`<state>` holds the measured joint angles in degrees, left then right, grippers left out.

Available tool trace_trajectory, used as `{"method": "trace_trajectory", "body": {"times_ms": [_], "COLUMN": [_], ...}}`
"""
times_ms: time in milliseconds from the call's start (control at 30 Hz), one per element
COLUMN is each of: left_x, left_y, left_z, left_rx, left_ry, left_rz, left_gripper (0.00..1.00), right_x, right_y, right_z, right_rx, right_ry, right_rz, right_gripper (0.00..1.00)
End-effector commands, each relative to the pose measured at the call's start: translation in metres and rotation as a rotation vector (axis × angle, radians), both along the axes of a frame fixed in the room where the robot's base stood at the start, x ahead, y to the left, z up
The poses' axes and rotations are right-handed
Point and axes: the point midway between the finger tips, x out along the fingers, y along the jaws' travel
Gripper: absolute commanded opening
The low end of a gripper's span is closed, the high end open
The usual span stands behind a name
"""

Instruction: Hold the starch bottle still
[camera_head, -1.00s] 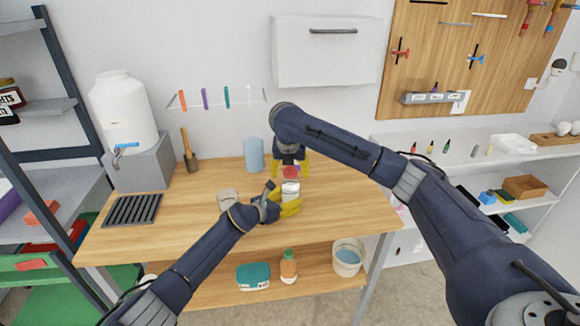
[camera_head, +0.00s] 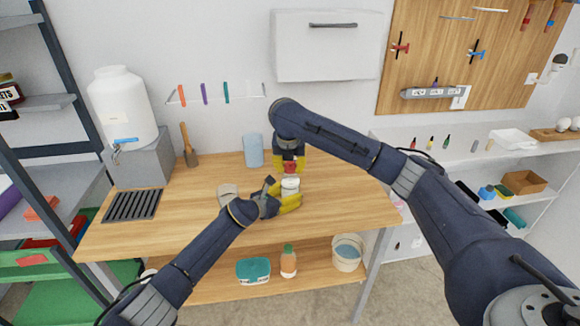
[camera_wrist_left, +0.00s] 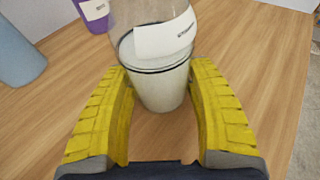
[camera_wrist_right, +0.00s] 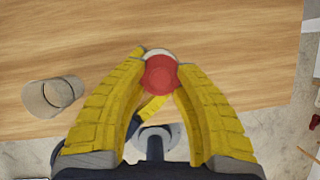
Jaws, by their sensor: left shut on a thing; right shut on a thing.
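The starch bottle (camera_head: 290,186) stands on the wooden table, with a pale label and clear upper walls. In the left wrist view the bottle (camera_wrist_left: 160,85) stands between yellow fingers, with white contents inside. My left gripper (camera_head: 290,200) is shut on the bottle's lower body from the left and front. My right gripper (camera_head: 290,164) is above it, fingers pointing down, shut on the red cap (camera_head: 291,167). The cap (camera_wrist_right: 160,75) also shows between the fingers in the right wrist view, with a white rim behind it. Whether cap and bottle touch is hard to tell.
A beige cup-like container (camera_head: 228,193) stands left of the bottle. A blue cylinder (camera_head: 253,151) stands behind, and a purple container (camera_wrist_left: 93,14) shows in the left wrist view. A white tank (camera_head: 122,108) is at the far left. The table's front right is clear.

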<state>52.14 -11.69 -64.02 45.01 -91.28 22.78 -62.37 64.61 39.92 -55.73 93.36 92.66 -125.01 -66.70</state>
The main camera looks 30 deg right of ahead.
Motion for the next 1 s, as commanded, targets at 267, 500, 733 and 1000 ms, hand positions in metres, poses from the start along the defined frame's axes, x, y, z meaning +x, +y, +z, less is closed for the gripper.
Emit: {"method": "trace_trajectory", "body": {"times_ms": [267,500,733,1000], "left_x": [0.000,0.000,0.000,0.000], "left_y": [0.000,0.000,0.000,0.000], "left_z": [0.000,0.000,0.000,-0.001], "left_rx": [0.000,0.000,0.000,0.001], "left_ry": [0.001,0.001,0.001,0.001], "left_rz": [0.000,0.000,0.000,0.000], "left_gripper": [0.42,0.42,0.42,0.42], "right_x": [-0.001,-0.001,0.000,0.000], "right_y": [0.000,0.000,0.000,0.000], "right_z": [-0.002,0.000,0.011,0.030], "right_rx": [0.000,0.000,-0.001,-0.001], "right_ry": [0.005,0.004,0.002,0.000], "right_rz": [0.000,0.000,0.001,0.000], "right_gripper": [0.03,0.03,0.00,0.00]}}
